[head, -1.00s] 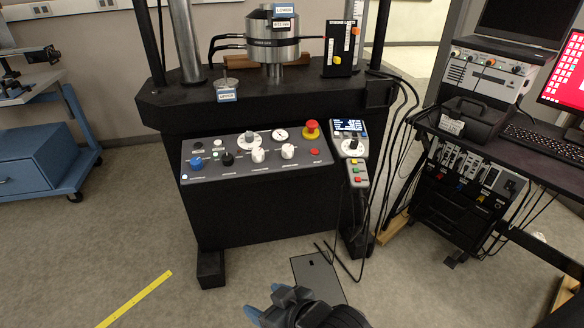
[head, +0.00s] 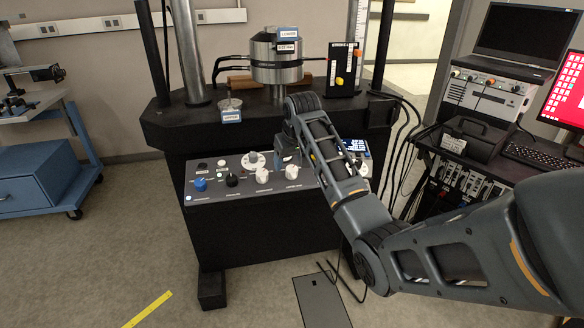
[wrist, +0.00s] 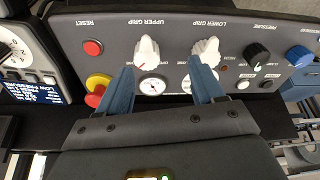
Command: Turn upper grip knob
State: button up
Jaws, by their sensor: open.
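The control panel (head: 225,190) faces me with its row of knobs. The upper grip knob (head: 292,172) is the white one at the right of the row. In the wrist view the white upper grip knob (wrist: 147,52) appears between the fingers, nearer the left one, under its label. The white lower grip knob (wrist: 206,50) is partly covered by the right fingertip. My gripper (wrist: 161,66) is open and empty, its blue fingers pointing at the panel. In the head view the blue fingers (head: 283,156) are small and partly hidden by the wrist. Contact cannot be told.
A pressure gauge (wrist: 152,86) lies between the fingers. A red reset button (wrist: 92,48) and a red-yellow emergency stop (wrist: 97,88) are at left. A black knob (wrist: 257,55) and blue knob (wrist: 298,55) are at right. The metal column (head: 276,62) stands above the panel.

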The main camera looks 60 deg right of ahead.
aim_at(292, 169)
jog(key=shift+s+d+r, duration=0.3)
jog(key=shift+d+r, duration=0.45)
jog(key=shift+d, duration=0.2)
jog(key=x, duration=0.7)
jog(key=shift+s+d+f, duration=0.1)
jog(key=shift+d+f, duration=0.05)
jog(key=shift+f, duration=0.15)
jog(key=c, duration=1.1)
